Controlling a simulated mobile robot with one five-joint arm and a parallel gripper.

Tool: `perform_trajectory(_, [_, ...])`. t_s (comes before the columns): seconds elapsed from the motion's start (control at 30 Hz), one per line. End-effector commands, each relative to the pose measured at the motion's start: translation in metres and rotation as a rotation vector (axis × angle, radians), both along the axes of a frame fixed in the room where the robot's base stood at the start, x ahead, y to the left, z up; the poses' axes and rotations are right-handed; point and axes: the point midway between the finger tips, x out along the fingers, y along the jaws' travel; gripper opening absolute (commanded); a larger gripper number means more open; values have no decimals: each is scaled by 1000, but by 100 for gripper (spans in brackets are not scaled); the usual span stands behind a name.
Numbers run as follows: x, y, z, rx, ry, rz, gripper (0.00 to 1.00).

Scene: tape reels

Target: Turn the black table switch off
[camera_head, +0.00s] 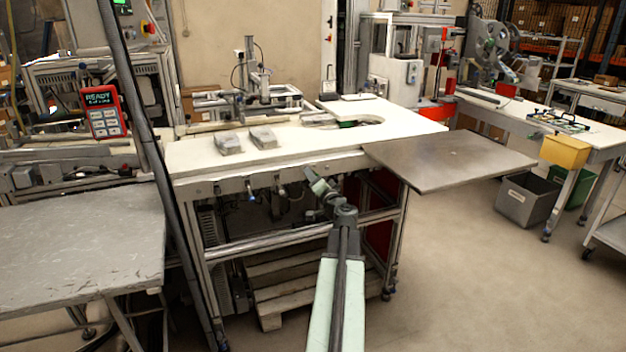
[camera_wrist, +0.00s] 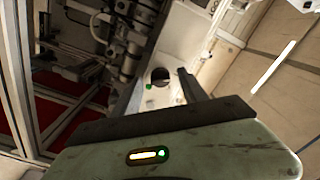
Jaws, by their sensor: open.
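My gripper (camera_head: 320,186) is at the end of my raised arm, just in front of the white workbench's front edge and a little below its top. In the wrist view a dark finger (camera_wrist: 193,86) sticks up past the pale green hand. In the wrist view a dark round spot (camera_wrist: 160,75) shows on a white surface beyond the finger.
The white bench top (camera_head: 340,140) carries two grey blocks (camera_head: 263,138). A grey metal plate (camera_head: 455,160) juts out at the bench's right. A grey table (camera_head: 75,230) stands at the left. A red panel with buttons (camera_head: 103,113) is behind it. Floor (camera_head: 480,270) is clear at the right.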

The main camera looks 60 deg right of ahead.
Motion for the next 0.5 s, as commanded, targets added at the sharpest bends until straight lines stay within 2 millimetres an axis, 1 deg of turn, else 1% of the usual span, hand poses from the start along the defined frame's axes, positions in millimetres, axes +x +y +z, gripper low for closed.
perform_trajectory(0.03, [-7,7,0,0,0,-1,50])
perform_trajectory(0.3, [-49,38,0,-1,1,-1,50])
perform_trajectory(0.4, [-56,42,0,0,1,-1,50])
perform_trajectory(0.5, [-56,42,0,0,1,1,50])
